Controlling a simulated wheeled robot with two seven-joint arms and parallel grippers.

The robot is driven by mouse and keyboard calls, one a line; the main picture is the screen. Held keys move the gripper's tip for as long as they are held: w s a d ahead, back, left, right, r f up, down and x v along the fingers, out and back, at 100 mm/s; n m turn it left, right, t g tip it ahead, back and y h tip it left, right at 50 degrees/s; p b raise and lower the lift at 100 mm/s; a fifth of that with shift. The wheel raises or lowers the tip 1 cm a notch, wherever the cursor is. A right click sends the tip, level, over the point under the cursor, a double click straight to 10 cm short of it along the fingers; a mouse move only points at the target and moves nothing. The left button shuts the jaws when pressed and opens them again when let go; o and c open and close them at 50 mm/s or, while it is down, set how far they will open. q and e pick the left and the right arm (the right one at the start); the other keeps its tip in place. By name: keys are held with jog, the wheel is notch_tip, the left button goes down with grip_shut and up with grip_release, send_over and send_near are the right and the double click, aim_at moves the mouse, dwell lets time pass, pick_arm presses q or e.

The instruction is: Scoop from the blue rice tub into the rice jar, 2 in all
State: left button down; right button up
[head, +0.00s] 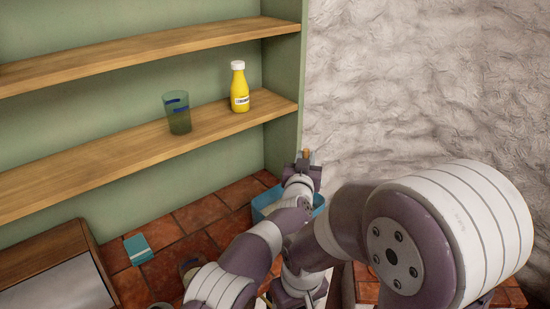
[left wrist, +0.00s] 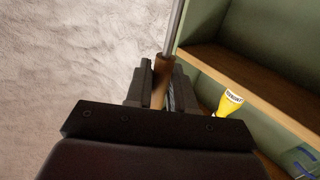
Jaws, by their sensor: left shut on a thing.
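My left gripper (head: 304,166) is over the far part of the blue rice tub (head: 262,202), partly covering it. In the left wrist view the gripper (left wrist: 160,80) is shut on a brown handle with a thin grey rod, the scoop (left wrist: 161,66). A small brown end of the scoop (head: 307,154) shows at the gripper in the head view. The scoop's bowl is hidden, and so is the inside of the tub. I cannot make out the rice jar for sure; a round, dark vessel (head: 190,268) is partly hidden behind my arm. My right gripper is not seen.
A yellow bottle (head: 239,90) with a white cap and a greenish glass (head: 177,113) stand on the lower wooden shelf (head: 110,158). A teal box (head: 138,249) lies on the tiled counter (head: 202,212). A rough white wall is close on the right.

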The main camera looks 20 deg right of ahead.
pick_arm(q)
notch_tip(320, 180, down, 15)
jog(key=b, duration=1.2)
jog(key=shift+f, duration=0.15)
jog(key=shift+d, duration=0.1)
notch_tip(320, 180, up, 13)
jog(key=p, duration=0.9)
jog(key=shift+r+p, duration=0.2)
jog(key=shift+p, duration=0.2)
jog(key=shift+f, duration=0.1)
jog(key=shift+w, duration=0.1)
